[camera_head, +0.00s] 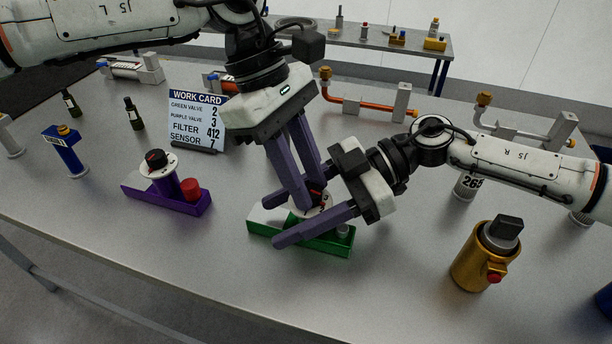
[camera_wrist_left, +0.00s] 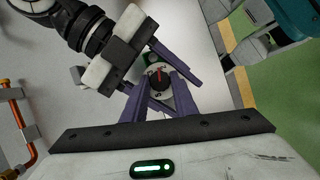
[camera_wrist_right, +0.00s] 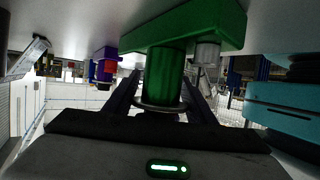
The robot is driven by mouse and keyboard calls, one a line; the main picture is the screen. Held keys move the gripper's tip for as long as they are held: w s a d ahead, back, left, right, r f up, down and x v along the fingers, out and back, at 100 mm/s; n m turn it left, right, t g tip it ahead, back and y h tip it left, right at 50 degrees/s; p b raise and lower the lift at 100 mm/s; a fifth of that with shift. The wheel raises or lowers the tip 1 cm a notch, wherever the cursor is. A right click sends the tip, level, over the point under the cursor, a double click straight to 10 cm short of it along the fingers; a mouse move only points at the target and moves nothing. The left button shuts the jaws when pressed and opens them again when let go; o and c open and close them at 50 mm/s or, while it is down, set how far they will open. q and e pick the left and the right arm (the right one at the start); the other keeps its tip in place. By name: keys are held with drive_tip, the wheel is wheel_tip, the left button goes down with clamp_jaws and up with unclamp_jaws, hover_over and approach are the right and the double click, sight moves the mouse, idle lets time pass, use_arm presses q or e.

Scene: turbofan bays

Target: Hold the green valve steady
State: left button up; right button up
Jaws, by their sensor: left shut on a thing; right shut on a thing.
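The green valve (camera_head: 330,241) stands on the table, a green base with a pale dial disc and a dark knob with a red pointer. The left wrist view shows the dial knob (camera_wrist_left: 158,75) between the fingers of my left gripper (camera_head: 305,203), which points down and is shut on it. My right gripper (camera_head: 274,221) comes in from the right, low and level, one finger along each side of the valve. The right wrist view shows the green valve's column (camera_wrist_right: 164,75) between its fingers; it is shut on it. The fingers partly hide the dial in the head view.
A purple valve (camera_head: 180,201) and a work card (camera_head: 197,120) reading green valve 2 stand to the left. A blue stand (camera_head: 66,155) is farther left. A gold canister (camera_head: 476,265) stands right. Orange pipes (camera_head: 358,107) lie behind. The table is clear in front of the purple valve.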

use_arm(q)
drive_tip(key=o, duration=0.8)
drive_tip(key=v, duration=1.2)
drive_tip(key=shift+r, duration=0.1)
